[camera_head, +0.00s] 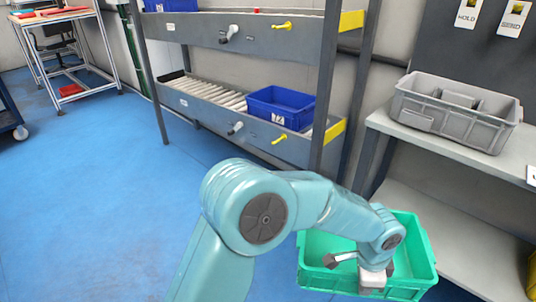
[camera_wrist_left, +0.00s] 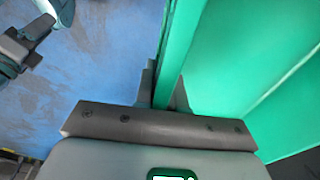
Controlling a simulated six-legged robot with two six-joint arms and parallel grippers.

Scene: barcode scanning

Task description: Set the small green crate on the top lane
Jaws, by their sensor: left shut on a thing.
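The green crate (camera_head: 418,232) is at the lower right of the head view, open at the top and seemingly empty. My left gripper (camera_head: 372,282) is shut on its wall; the wrist view shows the jaws (camera_wrist_left: 160,95) around the green wall (camera_wrist_left: 178,50). The grey flow rack stands behind, with a top lane (camera_head: 260,38) cut off by the picture's upper edge and a lower roller lane (camera_head: 205,92). A dark part, seemingly my right gripper (camera_wrist_left: 22,45), shows at the left of the wrist view; its jaws are unclear.
A blue crate (camera_head: 277,108) sits on the lower lane, and another blue crate (camera_head: 172,5) is at the top lane's left. A grey crate (camera_head: 455,112) stands on the grey shelf (camera_head: 450,150) at right. A rack post (camera_head: 325,95) stands between. Blue floor is clear at left.

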